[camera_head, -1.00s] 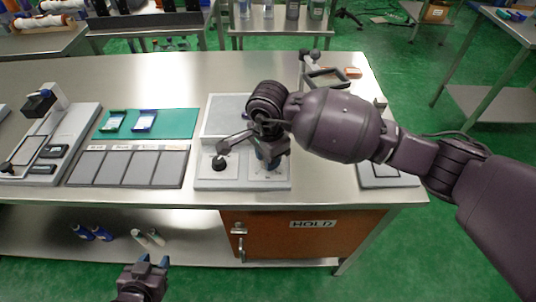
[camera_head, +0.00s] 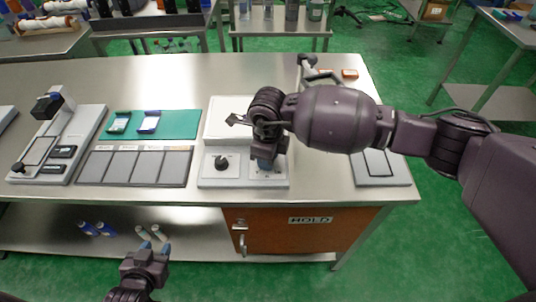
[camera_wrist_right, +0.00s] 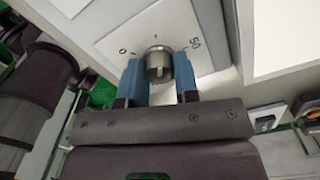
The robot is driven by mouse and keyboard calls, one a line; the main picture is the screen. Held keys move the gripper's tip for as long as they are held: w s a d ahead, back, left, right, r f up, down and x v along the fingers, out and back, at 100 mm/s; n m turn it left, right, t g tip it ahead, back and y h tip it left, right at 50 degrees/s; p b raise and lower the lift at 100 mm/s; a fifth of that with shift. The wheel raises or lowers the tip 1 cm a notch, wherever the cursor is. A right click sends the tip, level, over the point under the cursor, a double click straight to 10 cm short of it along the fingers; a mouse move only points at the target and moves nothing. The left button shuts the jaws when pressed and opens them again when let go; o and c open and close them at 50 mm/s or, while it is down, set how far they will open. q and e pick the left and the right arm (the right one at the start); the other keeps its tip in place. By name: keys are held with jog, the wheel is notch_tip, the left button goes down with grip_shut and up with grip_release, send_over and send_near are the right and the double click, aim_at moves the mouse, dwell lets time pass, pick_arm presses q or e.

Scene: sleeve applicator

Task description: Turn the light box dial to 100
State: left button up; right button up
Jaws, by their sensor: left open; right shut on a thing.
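The light box (camera_head: 207,181) stands on the table with a pale panel at its back and controls along its front. A black knob (camera_head: 221,163) is on the front left. No 100 mark is visible. My left gripper (camera_head: 153,250) is open and empty, low in front of the table.
A grey tray with several panels (camera_head: 134,168) and a green mat (camera_head: 180,124) lie left of the light box. A device with an upright post (camera_head: 55,150) stands further left. A grey device (camera_head: 385,172) is at the right, under my right arm. An orange HOLD cabinet (camera_head: 290,240) is below.

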jog(key=m+p, duration=0.1)
jog(key=m, duration=0.3)
jog(key=shift+r+m, duration=0.15)
jog(key=shift+m, duration=0.15)
jog(key=m+p, duration=0.2)
jog(key=m, duration=0.2)
jog(key=shift+m, duration=0.3)
jog(key=m+p, duration=0.1)
jog(key=m, duration=0.4)
jog(key=shift+a+m+p, duration=0.1)
jog(key=shift+m+p, duration=0.2)
jog(key=m+p, duration=0.1)
jog(key=m, duration=0.2)
jog(key=shift+m, duration=0.3)
jog(key=m+p, duration=0.1)
jog(key=m, duration=0.2)
jog(key=shift+m, duration=0.3)
jog(key=m+p, duration=0.1)
jog(key=m, duration=0.9)
jog(key=shift+w+m+p, duration=0.1)
jog(key=shift+m+p, duration=0.25)
jog(key=shift+m, duration=0.05)
jog(key=m, duration=0.5)
jog(key=shift+m, duration=0.3)
